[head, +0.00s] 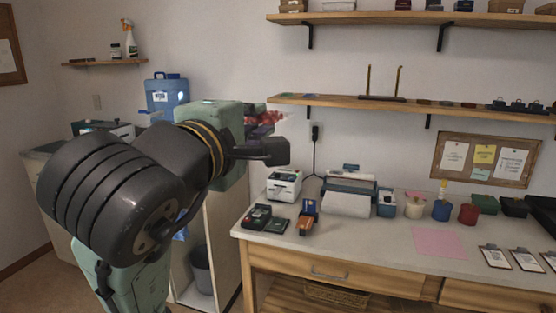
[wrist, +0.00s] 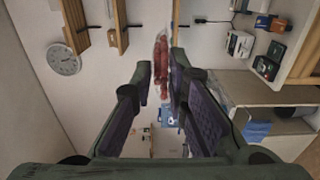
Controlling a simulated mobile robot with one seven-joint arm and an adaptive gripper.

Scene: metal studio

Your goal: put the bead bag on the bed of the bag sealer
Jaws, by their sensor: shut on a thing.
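My gripper (head: 268,143) is raised to the left of the workbench, above its height. It is shut on the bead bag (head: 264,118), a clear bag of dark red beads partly hidden behind the gripper. In the wrist view the bead bag (wrist: 161,62) sticks out beyond the fingertips of my gripper (wrist: 160,88), pinched between them. A wide blue-grey machine (head: 350,180) with a pale front stands at the back of the workbench. It may be the bag sealer, but I cannot tell for certain. The bag is well apart from it.
The workbench (head: 385,240) also holds a white boxy device (head: 284,185), small dark devices (head: 258,217), cups and a pink sheet (head: 439,243). A shelf (head: 420,107) hangs above it. A blue water jug (head: 167,95) stands on the left counter.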

